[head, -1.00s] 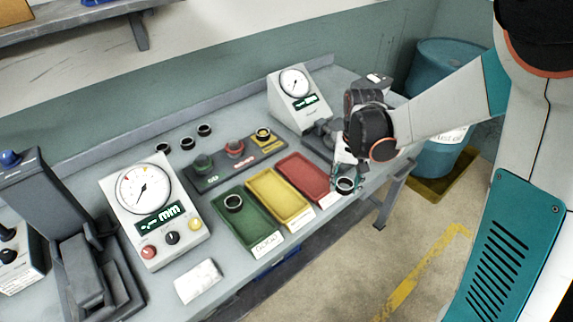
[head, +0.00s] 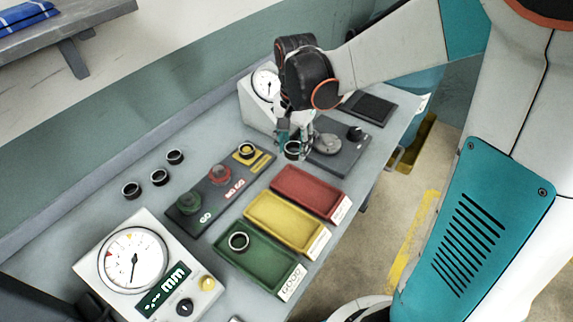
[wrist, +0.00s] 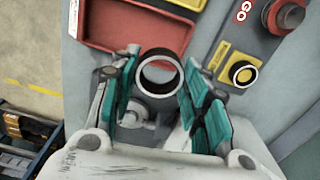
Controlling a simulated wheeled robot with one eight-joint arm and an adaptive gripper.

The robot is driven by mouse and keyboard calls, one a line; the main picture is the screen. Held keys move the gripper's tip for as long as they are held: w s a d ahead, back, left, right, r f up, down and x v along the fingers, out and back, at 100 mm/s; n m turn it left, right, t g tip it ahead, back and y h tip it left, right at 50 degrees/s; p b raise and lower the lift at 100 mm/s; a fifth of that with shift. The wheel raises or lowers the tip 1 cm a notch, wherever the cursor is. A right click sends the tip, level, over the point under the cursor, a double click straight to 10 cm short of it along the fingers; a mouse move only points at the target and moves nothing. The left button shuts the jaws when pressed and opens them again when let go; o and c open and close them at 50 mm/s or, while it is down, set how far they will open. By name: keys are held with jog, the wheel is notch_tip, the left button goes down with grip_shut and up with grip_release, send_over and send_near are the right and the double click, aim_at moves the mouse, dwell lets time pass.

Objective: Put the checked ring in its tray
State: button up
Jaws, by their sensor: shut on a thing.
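My gripper (head: 291,143) is shut on a dark ring (head: 293,154) with a bright rim, held up behind the red tray, beside the grey plate of the rear dial gauge. In the wrist view the ring (wrist: 161,91) sits between the teal fingers, its hole facing the camera. The green tray (head: 283,262), labelled GOOD, holds one ring (head: 239,242). The yellow tray (head: 270,208) and red tray (head: 312,180) look empty. The red tray (wrist: 118,43) also shows in the wrist view. The yellow and red trays' labels are too small to read.
A dark GO / NO GO block (head: 212,190) with green, red and yellow pieces lies behind the trays. Three rings (head: 159,177) stand at the back left. A white dial gauge (head: 135,262) is at front left, another (head: 256,105) behind my gripper. A dark pad (head: 370,108) lies at right.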

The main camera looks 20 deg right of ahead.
aim_at(293, 184)
notch_tip(293, 184, down, 13)
jog(key=b, duration=0.3)
jog(key=shift+b, duration=0.35)
jog(key=shift+f, duration=0.1)
jog(key=shift+f, duration=0.15)
jog(key=o, duration=0.9)
jog(key=shift+o, duration=0.2)
notch_tip(293, 184, up, 12)
jog(key=p, duration=0.4)
jog(key=s+r+n+t, duration=0.7)
jog(key=s+r+n, duration=0.2)
jog(key=s, duration=0.6)
notch_tip(293, 184, up, 2)
jog(key=shift+r+n, duration=0.1)
jog(key=shift+n, duration=0.2)
